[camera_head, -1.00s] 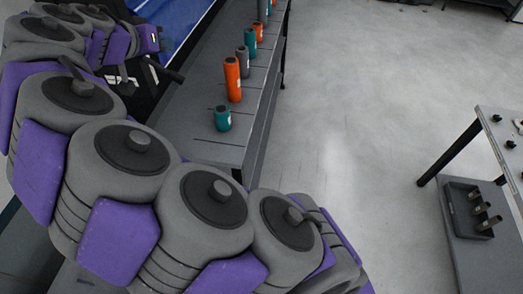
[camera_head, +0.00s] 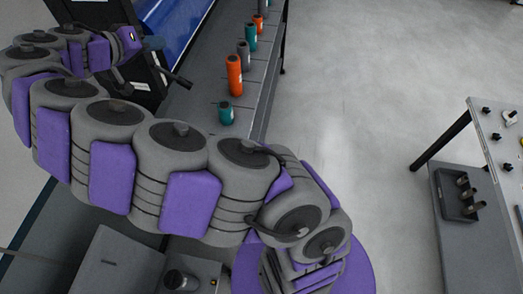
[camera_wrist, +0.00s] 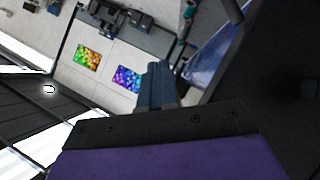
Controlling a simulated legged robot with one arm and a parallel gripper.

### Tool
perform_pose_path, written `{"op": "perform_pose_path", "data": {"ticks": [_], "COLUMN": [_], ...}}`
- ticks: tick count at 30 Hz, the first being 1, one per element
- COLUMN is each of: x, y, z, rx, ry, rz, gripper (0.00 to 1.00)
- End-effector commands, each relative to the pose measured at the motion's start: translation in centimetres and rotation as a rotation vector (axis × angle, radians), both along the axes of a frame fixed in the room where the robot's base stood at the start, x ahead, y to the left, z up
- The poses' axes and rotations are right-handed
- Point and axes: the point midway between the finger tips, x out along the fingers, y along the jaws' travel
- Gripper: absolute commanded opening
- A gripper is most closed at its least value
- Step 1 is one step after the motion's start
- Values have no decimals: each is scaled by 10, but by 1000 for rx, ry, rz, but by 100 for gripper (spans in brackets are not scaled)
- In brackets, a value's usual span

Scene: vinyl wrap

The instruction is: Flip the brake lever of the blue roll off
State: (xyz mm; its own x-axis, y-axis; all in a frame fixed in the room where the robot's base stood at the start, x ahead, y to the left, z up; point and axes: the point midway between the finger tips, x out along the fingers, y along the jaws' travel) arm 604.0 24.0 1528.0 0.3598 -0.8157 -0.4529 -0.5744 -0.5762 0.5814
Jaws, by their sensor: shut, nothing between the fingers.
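The blue roll (camera_head: 176,24) lies at the top left of the head view, and part of it shows in the wrist view (camera_wrist: 207,52). A black bracket (camera_head: 135,75) stands at its near end. A black lever-like handle (camera_head: 176,78) sticks out from the bracket to the lower right; it looks like the brake lever. My gripper (camera_head: 155,43) is beside the bracket, above the handle in the picture, small and partly lost against the dark bracket. In the wrist view my gripper (camera_wrist: 157,72) has its fingers together, with nothing between them. I cannot tell whether it touches anything.
Orange, teal and grey cylinders stand in a row on the grey bench ledge (camera_head: 205,105). My arm's segments cover much of the lower left. A table (camera_head: 505,125) with a dark tray (camera_head: 460,210) on its lower shelf stands at right. The floor (camera_head: 350,90) between is clear.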

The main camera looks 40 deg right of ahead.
Motion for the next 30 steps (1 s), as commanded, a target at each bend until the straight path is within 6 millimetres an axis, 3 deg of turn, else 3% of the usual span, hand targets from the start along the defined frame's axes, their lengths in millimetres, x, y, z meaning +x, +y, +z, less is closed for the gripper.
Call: {"op": "perform_pose_path", "data": {"ticks": [7,18,30], "x": [8,-14,-26], "y": [15,68,91], "z": [19,48,64], "rx": [4,3,2], "ry": [-5,-4,-3], "rz": [2,4,1], "gripper": [0,0,0]}}
